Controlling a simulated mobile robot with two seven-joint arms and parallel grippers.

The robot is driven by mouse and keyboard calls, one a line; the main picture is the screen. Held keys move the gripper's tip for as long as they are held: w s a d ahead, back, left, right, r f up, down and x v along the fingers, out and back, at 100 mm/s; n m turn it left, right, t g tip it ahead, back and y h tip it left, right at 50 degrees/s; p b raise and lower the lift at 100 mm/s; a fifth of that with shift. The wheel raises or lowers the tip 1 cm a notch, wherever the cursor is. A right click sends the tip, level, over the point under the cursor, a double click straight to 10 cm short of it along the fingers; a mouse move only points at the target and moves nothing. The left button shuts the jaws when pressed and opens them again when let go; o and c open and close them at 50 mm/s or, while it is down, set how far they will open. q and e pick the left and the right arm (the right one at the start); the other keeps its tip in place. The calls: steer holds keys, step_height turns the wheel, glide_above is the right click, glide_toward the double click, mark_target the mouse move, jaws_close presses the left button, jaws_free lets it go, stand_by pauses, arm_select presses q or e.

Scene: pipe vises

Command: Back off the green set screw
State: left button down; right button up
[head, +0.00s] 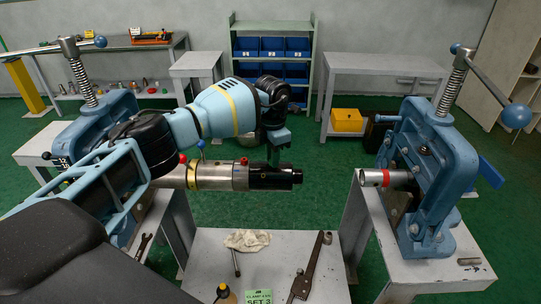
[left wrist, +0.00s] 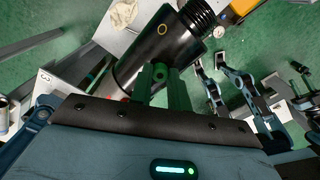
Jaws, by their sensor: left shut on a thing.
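The pipe assembly (head: 215,177) lies level, with a brass band near its left and a black threaded collar (head: 270,180) at its right end. The collar also shows in the left wrist view (left wrist: 150,48), with a yellow ring mark on it. My left gripper (head: 273,158) points down at the top of the collar. In the left wrist view its fingers are closed around the green set screw (left wrist: 161,72), whose round head shows between them. In the head view that screw is hidden by the gripper. My right gripper is not in view.
A blue vise (head: 430,160) on the right holds a short pipe with a red band (head: 375,178), apart from the collar. A red knob (head: 183,158) and a blue knob (head: 201,145) stand on the assembly. Below, a grey table (head: 215,265) carries a rag (head: 247,240) and a pipe wrench (head: 307,270).

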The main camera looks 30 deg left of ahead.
arm_select(q)
steer(key=n, duration=0.4)
steer(key=shift+f+n+p, duration=0.1)
steer(key=shift+n+p, duration=0.2)
steer(key=shift+p, duration=0.05)
steer(key=n, duration=0.5)
steer(key=shift+s+f, duration=0.1)
steer(key=shift+f, duration=0.05)
steer(key=n, duration=0.5)
steer(key=shift+f+n, duration=0.1)
steer(key=shift+n, duration=0.3)
steer(key=n, duration=0.4)
steer(key=shift+d+f+n, duration=0.1)
steer(key=shift+n, duration=0.2)
steer(key=c, duration=1.3)
jaws_free()
steer(key=shift+r, duration=0.2)
steer(key=shift+r, duration=0.15)
